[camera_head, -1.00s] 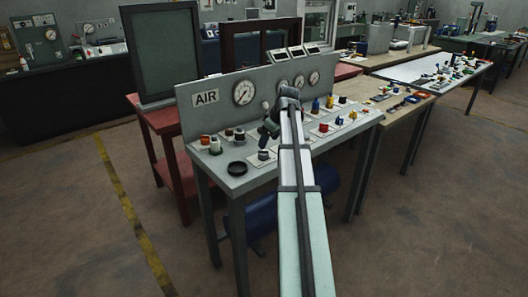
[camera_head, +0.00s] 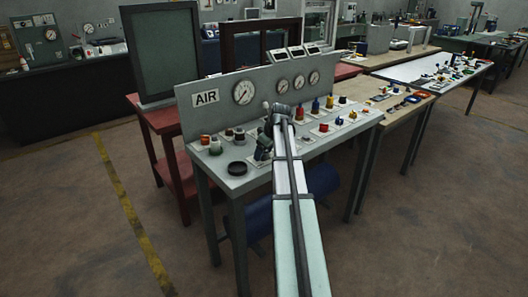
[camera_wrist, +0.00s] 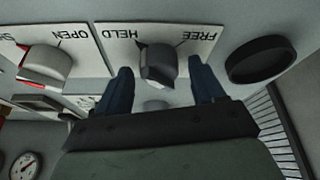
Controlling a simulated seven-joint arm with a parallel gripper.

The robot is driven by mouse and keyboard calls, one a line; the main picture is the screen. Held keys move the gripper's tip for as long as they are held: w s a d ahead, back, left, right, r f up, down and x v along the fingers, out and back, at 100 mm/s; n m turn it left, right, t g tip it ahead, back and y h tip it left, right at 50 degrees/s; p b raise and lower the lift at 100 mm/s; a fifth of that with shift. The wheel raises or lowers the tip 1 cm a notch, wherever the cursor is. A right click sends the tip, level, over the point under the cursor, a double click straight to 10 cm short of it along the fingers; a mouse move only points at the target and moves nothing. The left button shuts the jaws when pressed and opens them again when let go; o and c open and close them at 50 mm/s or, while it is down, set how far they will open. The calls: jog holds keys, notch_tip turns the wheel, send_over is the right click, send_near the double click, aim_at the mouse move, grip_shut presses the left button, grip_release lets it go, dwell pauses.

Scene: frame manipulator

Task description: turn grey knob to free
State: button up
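The grey knob (camera_wrist: 158,62) sits on a white plate (camera_wrist: 188,43) lettered HELD and FREE, which appears upside down in the wrist view. HELD is on the left of the picture, FREE on the right. Which word the knob points at is not clear. My gripper (camera_wrist: 162,88) is open, with one dark blue finger on each side of the knob and visible gaps to it. In the head view my gripper (camera_head: 262,150) is low over the bench top and hides the knob.
A black round dish (camera_wrist: 264,60) lies close beside the right finger; it also shows in the head view (camera_head: 237,168). A red-and-white knob (camera_wrist: 46,64) marked OPEN is at left. The gauge panel (camera_head: 222,93) stands behind the bench, with several coloured knobs to the right.

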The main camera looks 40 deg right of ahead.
jog(key=c, duration=1)
jog(key=shift+o, duration=0.2)
jog(key=shift+m, duration=0.4)
jog(key=m+h, duration=0.1)
jog(key=m, duration=0.2)
jog(key=shift+a+h, duration=0.15)
jog(key=shift+h, duration=0.15)
jog(key=m+h, duration=0.1)
jog(key=m, duration=0.1)
jog(key=m+g+h, duration=0.1)
jog(key=m, duration=0.2)
jog(key=shift+w, duration=0.1)
jog(key=m+g+h, duration=0.1)
jog(key=m, duration=0.3)
jog(key=shift+w+a+m, duration=0.1)
jog(key=shift+w+m, duration=0.05)
jog(key=shift+m, duration=0.25)
jog(key=m+g, duration=0.2)
jog(key=m, duration=0.2)
jog(key=shift+h, duration=0.3)
jog(key=shift+m, duration=0.3)
